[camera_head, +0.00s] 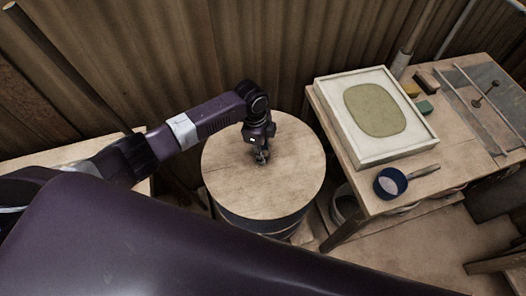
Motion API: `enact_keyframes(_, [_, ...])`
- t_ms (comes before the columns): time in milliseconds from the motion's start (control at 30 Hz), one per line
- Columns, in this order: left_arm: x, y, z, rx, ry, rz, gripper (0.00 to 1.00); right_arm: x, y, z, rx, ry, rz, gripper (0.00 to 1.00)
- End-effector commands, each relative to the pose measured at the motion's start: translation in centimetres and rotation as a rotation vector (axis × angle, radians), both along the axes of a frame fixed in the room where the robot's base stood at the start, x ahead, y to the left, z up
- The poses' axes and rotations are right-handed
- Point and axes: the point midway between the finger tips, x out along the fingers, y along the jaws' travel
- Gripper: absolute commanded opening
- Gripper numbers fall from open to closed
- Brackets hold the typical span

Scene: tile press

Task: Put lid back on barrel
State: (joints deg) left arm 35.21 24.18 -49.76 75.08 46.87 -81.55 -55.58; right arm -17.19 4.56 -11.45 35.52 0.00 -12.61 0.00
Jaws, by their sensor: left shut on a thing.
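A round light-wood lid (290,185) lies over the top of a dark barrel (262,226), in the middle of the head view. It looks level and covers the barrel's opening. Whether its rim is fully seated all round cannot be told. My left gripper (262,157) comes down from above onto the lid, a little left of its centre. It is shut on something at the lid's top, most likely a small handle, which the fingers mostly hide. My right gripper is not in view.
A wooden table (372,207) stands close to the barrel's right. It holds a framed tray (419,148) with a green oval, a dark round sieve (391,183) with a handle, and small blocks (424,107). A corrugated wall (200,45) stands behind.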

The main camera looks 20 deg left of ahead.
Motion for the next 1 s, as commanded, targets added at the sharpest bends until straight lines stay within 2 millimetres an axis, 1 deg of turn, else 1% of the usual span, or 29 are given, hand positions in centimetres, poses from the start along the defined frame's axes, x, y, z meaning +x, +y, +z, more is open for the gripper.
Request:
enact_keyframes(567, [0.1,-0.04,0.13,-0.002,-0.002,0.0,0.0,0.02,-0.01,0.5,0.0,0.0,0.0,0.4])
enact_keyframes(933, [0.11,-0.06,0.07,-0.002,-0.002,0.0,0.0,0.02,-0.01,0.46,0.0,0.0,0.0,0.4])
enact_keyframes(967, [0.11,-0.07,0.07,-0.002,-0.002,0.0,0.26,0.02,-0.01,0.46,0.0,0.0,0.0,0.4])
enact_keyframes(1000, [0.11,-0.06,0.07,-0.002,-0.002,0.0,0.31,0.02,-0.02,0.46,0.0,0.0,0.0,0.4])
